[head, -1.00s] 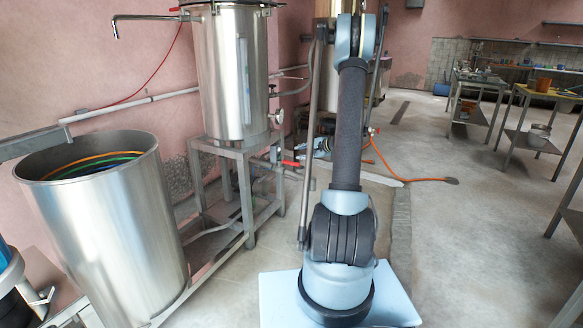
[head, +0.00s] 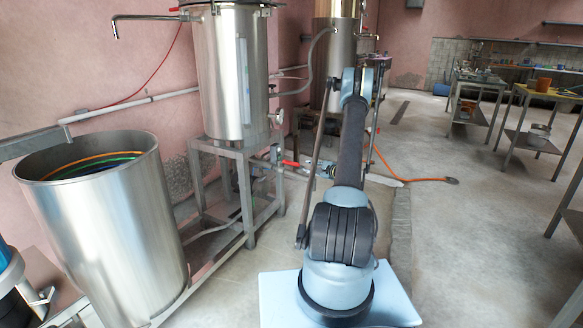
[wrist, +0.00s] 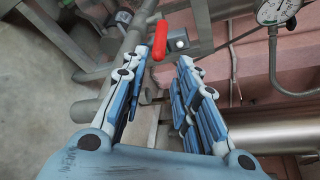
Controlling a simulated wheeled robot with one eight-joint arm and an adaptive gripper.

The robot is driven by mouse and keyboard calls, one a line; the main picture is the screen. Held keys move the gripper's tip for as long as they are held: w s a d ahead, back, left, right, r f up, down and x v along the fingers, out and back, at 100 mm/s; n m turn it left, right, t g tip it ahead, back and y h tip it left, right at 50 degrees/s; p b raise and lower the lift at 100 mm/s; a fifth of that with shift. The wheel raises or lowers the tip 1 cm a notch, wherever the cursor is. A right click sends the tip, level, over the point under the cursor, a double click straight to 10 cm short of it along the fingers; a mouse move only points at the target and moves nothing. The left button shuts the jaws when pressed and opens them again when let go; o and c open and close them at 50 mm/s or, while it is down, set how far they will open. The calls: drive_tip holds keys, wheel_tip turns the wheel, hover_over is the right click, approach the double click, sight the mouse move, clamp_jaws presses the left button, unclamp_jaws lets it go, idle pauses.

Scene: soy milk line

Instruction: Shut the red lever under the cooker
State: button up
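The red lever (head: 290,163) is on a valve and pipe by the stand under the steel cooker (head: 222,80) in the head view. In the wrist view the red lever (wrist: 160,40) shows at the top middle, just beyond the fingertips and nearer the left finger. My gripper (wrist: 168,62) is open, with a clear gap between its two blue-and-white fingers and nothing held. I cannot tell whether a finger touches the lever.
A pressure gauge (wrist: 273,10) and pipes sit at the upper right of the wrist view. The metal stand (head: 247,200) carries the cooker. A large open steel drum (head: 115,230) stands at left.

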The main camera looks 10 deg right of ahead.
sight(292, 163)
drive_tip(key=x, duration=1.5)
drive_tip(key=shift+w+a+f, duration=0.1)
drive_tip(key=shift+w+a, duration=0.05)
drive_tip(key=shift+w, duration=0.05)
clamp_jaws()
